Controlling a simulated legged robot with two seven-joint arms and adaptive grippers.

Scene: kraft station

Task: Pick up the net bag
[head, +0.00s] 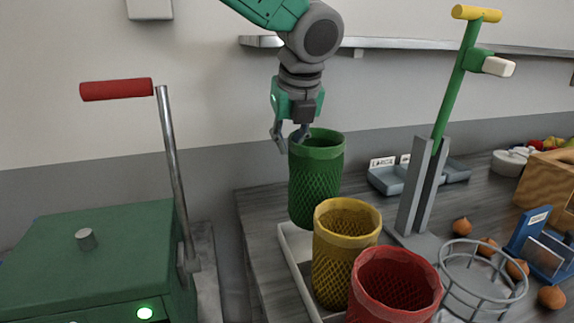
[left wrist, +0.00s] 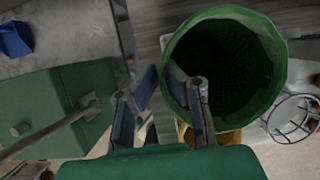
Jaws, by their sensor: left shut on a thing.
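A green net bag (head: 316,180) stands upright and open at the top, at the back of a row with a yellow net bag (head: 345,250) and a red net bag (head: 395,285). My left gripper (head: 291,138) points down at the left side of the green bag's rim, shut on the rim, with one finger outside and one inside the mouth. In the left wrist view the green bag (left wrist: 226,15) opens toward the camera, and the left gripper (left wrist: 163,76) is at its left edge. My right gripper is not in view.
A pale tray (head: 291,250) lies under the bags. A green stand with a yellow handle (head: 450,100) and a wire ring holder (head: 483,266) are to the right, with several onions (head: 462,227). A green machine with a red lever (head: 117,90) stands left.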

